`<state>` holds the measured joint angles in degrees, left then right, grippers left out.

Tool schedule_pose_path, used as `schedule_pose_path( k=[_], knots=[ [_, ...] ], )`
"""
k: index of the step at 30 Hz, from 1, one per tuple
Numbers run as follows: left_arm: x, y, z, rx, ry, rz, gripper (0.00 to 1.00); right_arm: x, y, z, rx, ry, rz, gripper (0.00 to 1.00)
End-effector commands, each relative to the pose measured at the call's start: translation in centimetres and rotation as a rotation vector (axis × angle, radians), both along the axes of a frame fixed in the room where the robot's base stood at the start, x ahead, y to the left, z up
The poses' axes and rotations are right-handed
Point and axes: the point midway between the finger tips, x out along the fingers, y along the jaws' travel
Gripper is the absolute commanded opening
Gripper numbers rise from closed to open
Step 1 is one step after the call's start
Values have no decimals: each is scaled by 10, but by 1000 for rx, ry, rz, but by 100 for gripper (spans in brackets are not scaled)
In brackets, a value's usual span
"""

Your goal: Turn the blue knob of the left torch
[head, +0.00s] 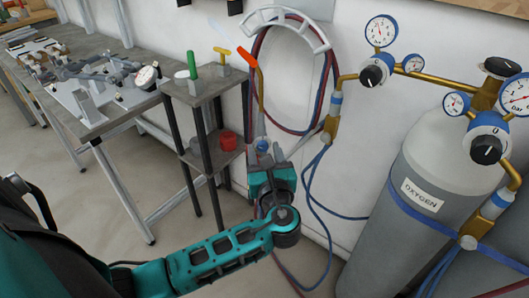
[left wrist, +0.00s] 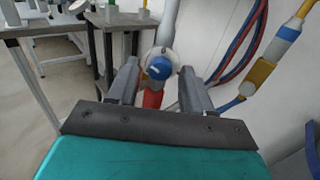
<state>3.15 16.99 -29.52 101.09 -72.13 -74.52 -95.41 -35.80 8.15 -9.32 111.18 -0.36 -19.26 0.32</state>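My left gripper (head: 270,158) is at the knob. In the wrist view its two fingers (left wrist: 158,78) are apart, one on each side of the knob, with gaps visible. Whether the fingertips reach around it in depth is unclear. My right gripper is not in view.
A grey oxygen cylinder (head: 440,160) with gauges stands at the right. Red and blue hoses (head: 325,90) hang on a wall rack. A workbench (head: 95,110) is farther left.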

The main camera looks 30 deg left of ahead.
Motion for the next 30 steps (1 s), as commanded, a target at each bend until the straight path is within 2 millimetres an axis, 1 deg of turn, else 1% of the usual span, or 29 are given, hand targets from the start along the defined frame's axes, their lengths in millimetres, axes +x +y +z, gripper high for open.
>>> schedule_pose_path(
  k=[1, 2, 15, 23, 30],
  knots=[
    [0, 0, 0, 0, 0, 0, 45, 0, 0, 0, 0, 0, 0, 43],
    [0, 0, 0, 0, 0, 0, 42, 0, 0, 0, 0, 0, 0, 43],
    [0, 0, 0, 0, 0, 0, 0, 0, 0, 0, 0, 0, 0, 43],
    [0, 0, 2, 15, 12, 1, 0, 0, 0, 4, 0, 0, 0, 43],
    [0, 1, 4, 98, 80, 1, 0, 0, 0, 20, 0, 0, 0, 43]
  ],
)
